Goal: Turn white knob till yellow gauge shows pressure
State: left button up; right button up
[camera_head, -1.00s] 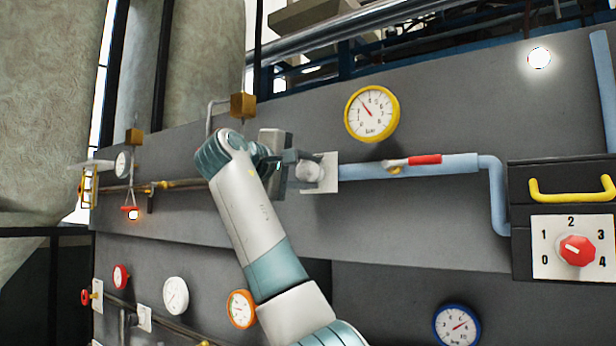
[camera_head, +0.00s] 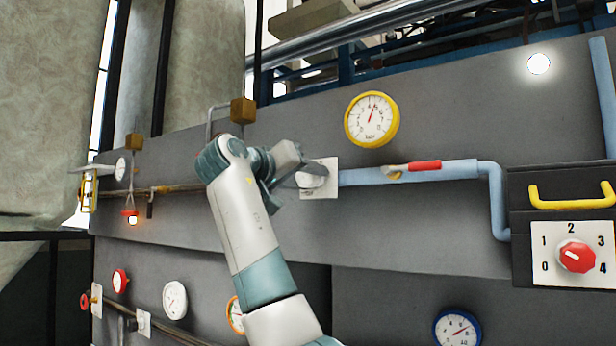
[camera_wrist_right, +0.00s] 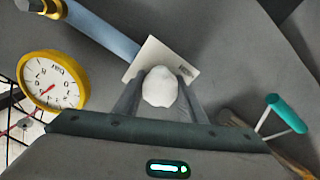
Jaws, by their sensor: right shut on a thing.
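The white knob (camera_wrist_right: 159,87) sits on a white square plate (camera_head: 331,190) on the grey panel. My right gripper (camera_head: 300,180) is shut on the knob; the right wrist view shows one finger on each side of it (camera_wrist_right: 158,92). In the head view the gripper hides much of the knob. The yellow gauge (camera_head: 371,119) is above and right of the knob. Its red needle points up and slightly right, off the low end of the scale. The gauge also shows in the right wrist view (camera_wrist_right: 53,80). My left gripper is not in view.
A blue pipe (camera_head: 440,171) with a red-handled valve (camera_head: 424,165) runs right from the plate. A black box with a yellow handle (camera_head: 572,197) and a red dial (camera_head: 577,257) is at the right. Other gauges, such as the blue one (camera_head: 457,328), are lower down.

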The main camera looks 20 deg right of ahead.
jog(key=shift+f+m, duration=0.25)
jog(key=shift+m, duration=1.25)
jog(key=o, duration=0.9)
jog(key=shift+o, duration=0.7)
jog(key=shift+r, duration=0.1)
jog(key=shift+a, duration=0.1)
jog(key=shift+s+a, duration=0.35)
jog(key=b+v, duration=0.6)
jog(key=v, duration=1)
jog(key=shift+b, duration=0.4)
jog(key=shift+s+a, duration=0.1)
jog(key=shift+a, duration=0.1)
